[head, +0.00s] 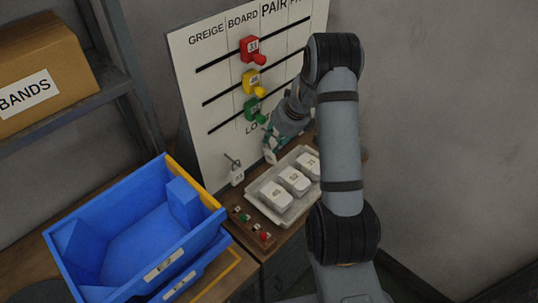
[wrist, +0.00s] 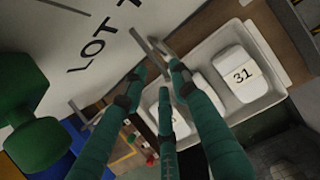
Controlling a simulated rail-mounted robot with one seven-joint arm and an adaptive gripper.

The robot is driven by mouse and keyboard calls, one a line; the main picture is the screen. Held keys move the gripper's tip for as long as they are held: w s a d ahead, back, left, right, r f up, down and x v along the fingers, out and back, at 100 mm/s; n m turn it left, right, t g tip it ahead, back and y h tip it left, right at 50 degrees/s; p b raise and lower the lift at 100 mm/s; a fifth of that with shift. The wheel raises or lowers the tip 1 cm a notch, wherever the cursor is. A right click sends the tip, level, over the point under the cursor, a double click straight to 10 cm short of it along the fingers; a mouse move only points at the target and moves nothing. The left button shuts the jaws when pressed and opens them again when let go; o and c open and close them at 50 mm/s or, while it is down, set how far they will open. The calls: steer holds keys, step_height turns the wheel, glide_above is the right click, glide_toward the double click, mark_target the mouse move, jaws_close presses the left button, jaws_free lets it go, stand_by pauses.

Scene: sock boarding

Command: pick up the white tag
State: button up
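A white tag (head: 237,177) hangs from a metal peg low on the white board. A second small white piece (head: 270,156) shows right at my gripper's fingertips, partly hidden; I cannot tell whether they touch it. My gripper (head: 270,144) is in front of the board's lower right part, above the tray's back left edge. In the wrist view the green fingers (wrist: 160,80) are apart, with no clear object held between them. A metal peg (wrist: 152,48) sticks out just beyond the fingertips. No tag can be made out clearly in that view.
A pale tray (head: 255,200) holds white numbered blocks (head: 294,180). The white board (head: 195,90) carries red, yellow and green pieces (head: 250,82). A button strip (head: 250,230) and a blue bin (head: 130,240) stand left of the tray. A wall is at right.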

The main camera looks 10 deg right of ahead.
mark_target(270, 150)
steer(key=x, duration=0.3)
steer(key=shift+w+d, duration=0.15)
steer(key=shift+d, duration=0.2)
steer(key=p+x, duration=0.1)
steer(key=x, duration=0.4)
steer(key=shift+w, duration=0.15)
steer(key=shift+r, duration=0.1)
steer(key=c, duration=0.3)
jaws_close()
